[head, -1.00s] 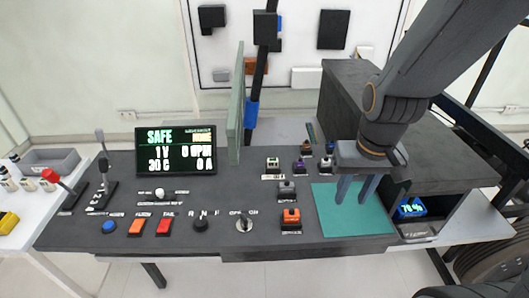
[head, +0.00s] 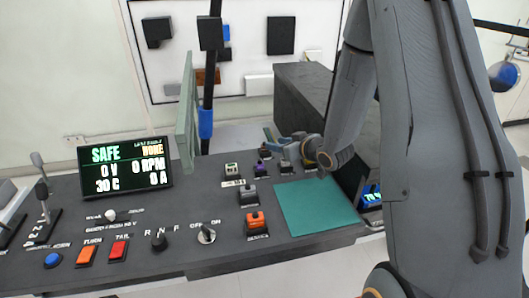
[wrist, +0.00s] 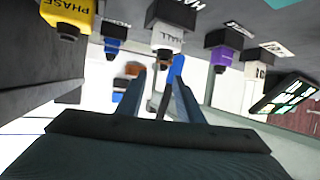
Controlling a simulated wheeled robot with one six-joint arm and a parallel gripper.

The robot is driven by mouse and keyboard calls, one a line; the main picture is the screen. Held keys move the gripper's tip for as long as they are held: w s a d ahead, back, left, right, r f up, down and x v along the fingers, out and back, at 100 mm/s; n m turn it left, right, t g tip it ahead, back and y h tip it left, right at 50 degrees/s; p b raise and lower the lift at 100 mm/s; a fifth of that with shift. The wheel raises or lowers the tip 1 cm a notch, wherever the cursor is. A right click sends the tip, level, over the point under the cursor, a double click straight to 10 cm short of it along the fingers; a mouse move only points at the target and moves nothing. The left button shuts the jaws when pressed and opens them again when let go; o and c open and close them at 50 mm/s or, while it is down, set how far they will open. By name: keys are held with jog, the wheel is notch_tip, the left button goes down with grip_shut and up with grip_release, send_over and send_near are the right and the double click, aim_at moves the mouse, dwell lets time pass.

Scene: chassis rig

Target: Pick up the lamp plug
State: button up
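My gripper (head: 287,140) is turned sideways above the back row of plugs, its fingers pointing left. In the wrist view my gripper (wrist: 161,80) is open, with nothing held between the fingers. No readable label says lamp, so I cannot tell which plug is the lamp plug. The wrist view shows a purple plug (wrist: 222,57), a white plug marked HALL (wrist: 166,40), a blue plug (wrist: 113,46) and a yellow plug marked PHASE (wrist: 68,15). The purple plug (head: 262,153) also shows in the head view, left of and below the fingers.
The teal mat (head: 318,207) is bare. A clear upright panel (head: 187,110) and a dark pole (head: 207,80) stand behind.

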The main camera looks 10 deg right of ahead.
jog(key=shift+x, duration=1.25)
jog(key=shift+a+p+x, duration=0.15)
jog(key=shift+p+x, duration=0.45)
jog(key=shift+x, duration=0.75)
jog(key=shift+a+p+x, duration=0.15)
jog(key=shift+p+x, duration=0.45)
jog(key=shift+x, duration=0.75)
jog(key=shift+s, duration=0.1)
jog(key=c, duration=0.8)
jog(key=shift+o, duration=0.2)
jog(key=shift+r, duration=0.1)
